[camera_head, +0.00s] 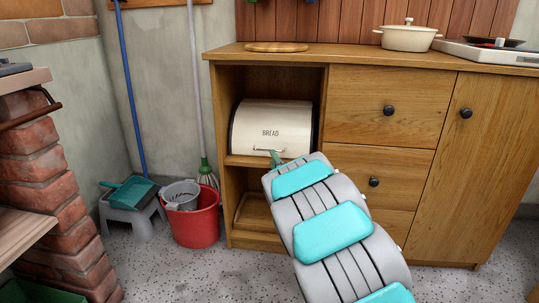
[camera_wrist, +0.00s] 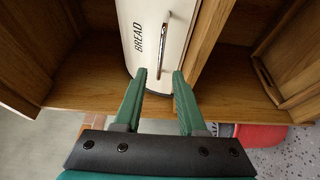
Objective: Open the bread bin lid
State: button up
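The cream bread bin (camera_head: 271,125) with the word BREAD on its lid sits on the open shelf of the wooden cabinet. Its lid looks closed, with a metal handle (camera_head: 268,150) low on the front. In the wrist view the bread bin (camera_wrist: 152,30) appears turned sideways, and its handle (camera_wrist: 161,48) is beyond my fingertips. My gripper (camera_wrist: 158,73) is open, with its green fingers apart on either side of the handle's near end and nothing seen between them. In the head view my arm hides most of my gripper (camera_head: 287,158), just below the bin.
The cabinet shelf (camera_head: 240,160) and side panels closely surround the bin. Drawers (camera_head: 387,105) are to its right. A red bucket (camera_head: 192,223) and a grey step stool (camera_head: 133,213) stand on the floor at left. A brick plinth (camera_head: 50,180) is at far left.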

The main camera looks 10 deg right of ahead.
jog(key=shift+w+a, duration=0.2)
jog(key=shift+w, duration=3)
grip_shut()
jog(key=shift+f, duration=0.1)
